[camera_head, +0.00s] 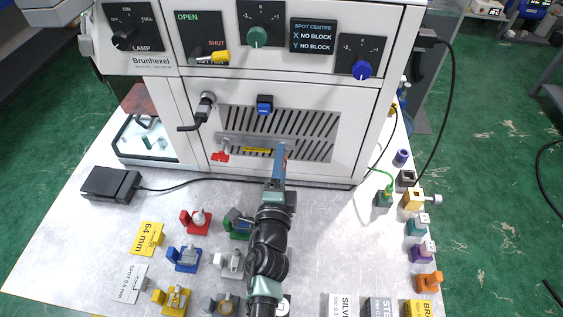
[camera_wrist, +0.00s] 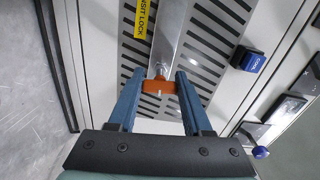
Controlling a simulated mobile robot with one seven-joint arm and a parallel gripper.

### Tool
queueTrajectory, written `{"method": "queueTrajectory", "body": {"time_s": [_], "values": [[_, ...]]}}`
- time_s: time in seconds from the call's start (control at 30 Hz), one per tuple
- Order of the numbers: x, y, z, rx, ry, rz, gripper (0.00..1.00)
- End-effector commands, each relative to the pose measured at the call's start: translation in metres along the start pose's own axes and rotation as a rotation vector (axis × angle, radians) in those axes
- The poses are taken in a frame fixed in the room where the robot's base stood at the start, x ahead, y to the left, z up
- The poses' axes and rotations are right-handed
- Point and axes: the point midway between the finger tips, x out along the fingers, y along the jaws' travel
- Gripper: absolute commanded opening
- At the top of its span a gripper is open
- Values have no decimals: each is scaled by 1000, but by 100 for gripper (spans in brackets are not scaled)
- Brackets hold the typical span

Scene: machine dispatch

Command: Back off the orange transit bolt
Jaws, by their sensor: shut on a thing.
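The orange transit bolt (camera_wrist: 158,87) has a flat winged head and sits at the end of a grey metal bar (camera_wrist: 170,40) on the machine's slotted panel. A yellow transit lock label (camera_wrist: 143,18) is beside the bar. My gripper (camera_wrist: 159,80) has its two blue fingers on either side of the bolt's head and is shut on it. In the head view my gripper (camera_head: 280,152) reaches the right part of the bar (camera_head: 232,141) and hides the bolt there. A red winged bolt (camera_head: 221,156) shows near the bar's left end.
The blue COOL knob (camera_wrist: 249,60) is right of the bar in the wrist view. A black handle (camera_head: 195,120) sticks out left of the slotted panel. Coloured fixtures, cards and a black box (camera_head: 110,183) with a cable lie on the bench.

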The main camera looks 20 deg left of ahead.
Motion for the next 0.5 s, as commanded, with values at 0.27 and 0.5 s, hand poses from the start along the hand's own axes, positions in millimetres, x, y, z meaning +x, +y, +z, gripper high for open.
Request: {"method": "queueTrajectory", "body": {"time_s": [0.27,0.5], "values": [[1,-3,-1,-216,2,-4,5],[1,-2,-1,-438,2,-5,5]]}}
